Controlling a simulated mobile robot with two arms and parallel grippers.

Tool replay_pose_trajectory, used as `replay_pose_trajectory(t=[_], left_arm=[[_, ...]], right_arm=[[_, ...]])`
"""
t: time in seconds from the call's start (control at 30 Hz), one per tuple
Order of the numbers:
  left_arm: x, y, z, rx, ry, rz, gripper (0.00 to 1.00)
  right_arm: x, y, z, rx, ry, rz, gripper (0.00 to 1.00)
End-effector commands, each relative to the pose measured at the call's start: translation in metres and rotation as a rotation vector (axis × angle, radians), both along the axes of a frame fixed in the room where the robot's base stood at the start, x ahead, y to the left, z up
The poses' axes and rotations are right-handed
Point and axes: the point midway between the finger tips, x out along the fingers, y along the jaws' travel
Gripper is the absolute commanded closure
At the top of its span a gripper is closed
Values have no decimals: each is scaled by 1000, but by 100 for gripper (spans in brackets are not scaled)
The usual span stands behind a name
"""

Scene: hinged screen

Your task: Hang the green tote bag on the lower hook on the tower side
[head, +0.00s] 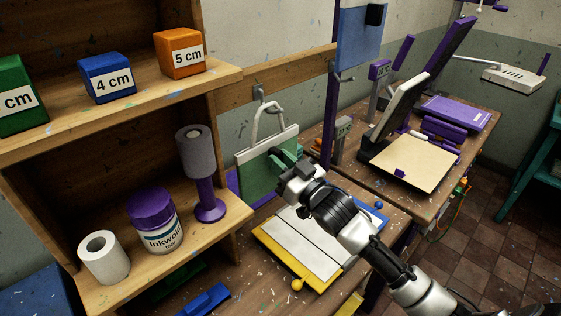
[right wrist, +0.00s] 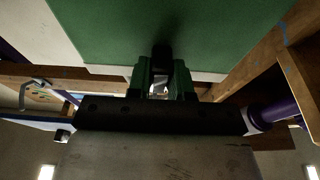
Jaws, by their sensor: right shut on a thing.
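The green tote bag (head: 258,182), with a white top band and a pale handle loop (head: 268,115), hangs upright at the wooden rail beside the shelf. My right gripper (head: 288,160) is shut on the bag near its right side. The right wrist view shows the green cloth (right wrist: 170,30) right above my fingers (right wrist: 162,78). A grey metal hook (head: 258,92) is on the rail at the top of the handle; I cannot tell whether the loop is around it. Another small hook (head: 345,76) shows below the blue panel. My left gripper is not in view.
The wooden shelf (head: 228,75) on the left holds blocks, a purple-lidded jar (head: 154,220) and paper rolls. A purple post (head: 329,120) stands right of the bag. A yellow-framed screen (head: 302,245) lies on the bench below my arm. A hinged press (head: 410,90) stands on the right bench.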

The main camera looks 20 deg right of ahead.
Motion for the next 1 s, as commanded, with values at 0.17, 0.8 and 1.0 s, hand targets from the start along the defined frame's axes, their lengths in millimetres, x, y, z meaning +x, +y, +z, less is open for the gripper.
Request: replay_pose_trajectory(t=[0.17,0.8,1.0], left_arm=[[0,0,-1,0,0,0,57],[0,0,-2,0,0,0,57],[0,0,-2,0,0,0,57]], right_arm=[[0,0,-2,0,0,0,100],[0,0,-7,0,1,0,50],[0,0,-7,0,1,0,50]])
